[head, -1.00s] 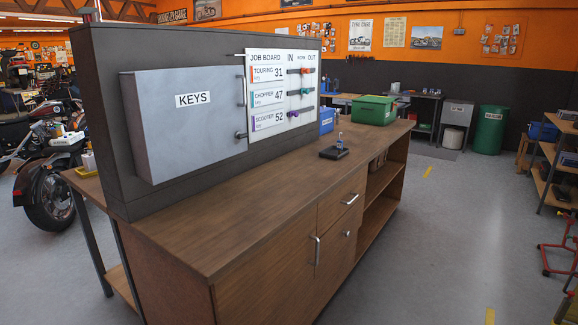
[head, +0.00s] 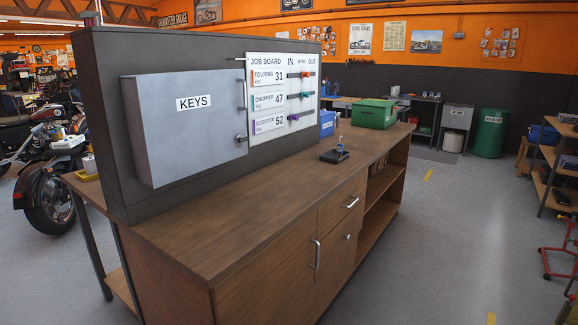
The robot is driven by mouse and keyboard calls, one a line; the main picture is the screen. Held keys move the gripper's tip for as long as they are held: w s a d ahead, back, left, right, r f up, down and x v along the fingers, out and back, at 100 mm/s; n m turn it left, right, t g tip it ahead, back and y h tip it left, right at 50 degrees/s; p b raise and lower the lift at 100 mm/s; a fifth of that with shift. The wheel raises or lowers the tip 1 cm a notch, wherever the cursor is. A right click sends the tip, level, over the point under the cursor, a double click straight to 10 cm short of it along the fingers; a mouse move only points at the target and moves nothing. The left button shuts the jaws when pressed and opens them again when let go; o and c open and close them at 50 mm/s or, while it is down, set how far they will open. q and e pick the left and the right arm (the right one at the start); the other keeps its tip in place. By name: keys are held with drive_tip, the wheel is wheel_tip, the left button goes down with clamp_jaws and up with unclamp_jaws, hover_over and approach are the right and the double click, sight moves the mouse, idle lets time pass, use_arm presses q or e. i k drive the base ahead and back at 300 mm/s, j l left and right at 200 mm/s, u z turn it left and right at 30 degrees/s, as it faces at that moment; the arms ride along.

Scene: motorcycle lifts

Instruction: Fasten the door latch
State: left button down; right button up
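The grey metal key cabinet (head: 190,130) is mounted on the dark upright panel above the wooden counter. Its door carries a "KEYS" label and looks closed or nearly so; I cannot tell whether it sits flush. A vertical bar handle (head: 244,96) is at the door's right edge. Below it, a small latch knob (head: 241,138) sits at the lower right edge; its fastened state is too small to tell. Neither of my grippers is in the head view.
A job board (head: 283,95) with coloured sliders hangs right of the cabinet. The wooden counter (head: 240,205) is mostly clear, with a small black stand (head: 334,155), a blue box (head: 327,122) and a green box (head: 374,113) toward its far end. Open floor lies to the right.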

sight(238, 139)
drive_tip(key=i+l+u, duration=0.1)
drive_tip(key=i+l, duration=1)
drive_tip(key=u, duration=1.5)
drive_tip(key=i+l, duration=0.05)
